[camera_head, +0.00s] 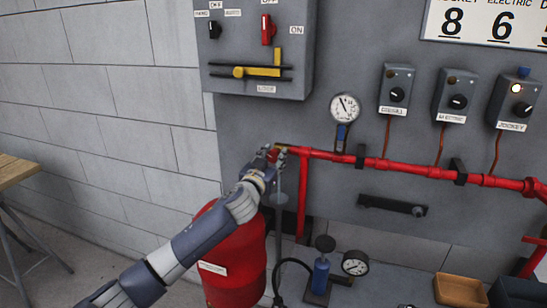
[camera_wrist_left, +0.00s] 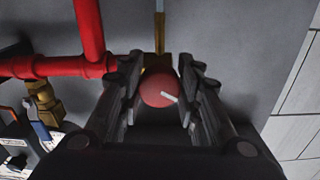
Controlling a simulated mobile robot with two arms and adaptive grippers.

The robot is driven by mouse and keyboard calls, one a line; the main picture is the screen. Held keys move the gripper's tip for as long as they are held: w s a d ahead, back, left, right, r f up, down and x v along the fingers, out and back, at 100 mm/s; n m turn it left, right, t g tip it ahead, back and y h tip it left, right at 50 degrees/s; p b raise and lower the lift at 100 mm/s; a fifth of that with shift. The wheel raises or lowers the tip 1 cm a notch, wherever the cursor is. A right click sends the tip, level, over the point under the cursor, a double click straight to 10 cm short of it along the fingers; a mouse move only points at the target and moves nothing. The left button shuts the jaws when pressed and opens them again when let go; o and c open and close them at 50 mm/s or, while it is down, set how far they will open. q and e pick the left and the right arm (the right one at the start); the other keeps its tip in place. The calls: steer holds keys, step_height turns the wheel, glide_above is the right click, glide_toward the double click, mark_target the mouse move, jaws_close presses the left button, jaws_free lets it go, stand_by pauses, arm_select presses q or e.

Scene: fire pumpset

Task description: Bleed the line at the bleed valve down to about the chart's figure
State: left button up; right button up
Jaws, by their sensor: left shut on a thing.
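My left gripper (camera_head: 275,153) is at the left end of the red pipe (camera_head: 330,156). In the left wrist view its fingers (camera_wrist_left: 158,98) are shut on the round red knob (camera_wrist_left: 157,88) of the bleed valve, which has a white mark. A brass stem (camera_wrist_left: 159,38) with a pale strip beyond it shows above the knob; I cannot tell whether that is flowing water. The round gauge (camera_head: 345,107) stands above the pipe; its needle leans up and left, its figures too small to read. The chart (camera_head: 485,22) shows 8 for jockey and 6 for electric; its right part is cut off.
Three switch boxes hang on the panel; the jockey box (camera_head: 515,102) has a lit lamp. A control cabinet (camera_head: 258,45) is above my gripper. A red tank (camera_head: 235,270) stands beneath my arm. A hand pump (camera_head: 321,275) and wooden tray (camera_head: 460,289) are below. My right gripper is out of view.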

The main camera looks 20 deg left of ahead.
arm_select(q)
steer(key=m+p, duration=0.2)
steer(key=m, duration=0.4)
steer(key=shift+r+m, duration=0.1)
steer(key=shift+m, duration=0.2)
steer(key=m+p, duration=0.2)
steer(key=m, duration=0.3)
steer(key=shift+m, duration=0.3)
steer(key=o, duration=1)
steer(key=shift+o, duration=0.2)
steer(key=s, duration=1.2)
steer(key=shift+a, duration=0.25)
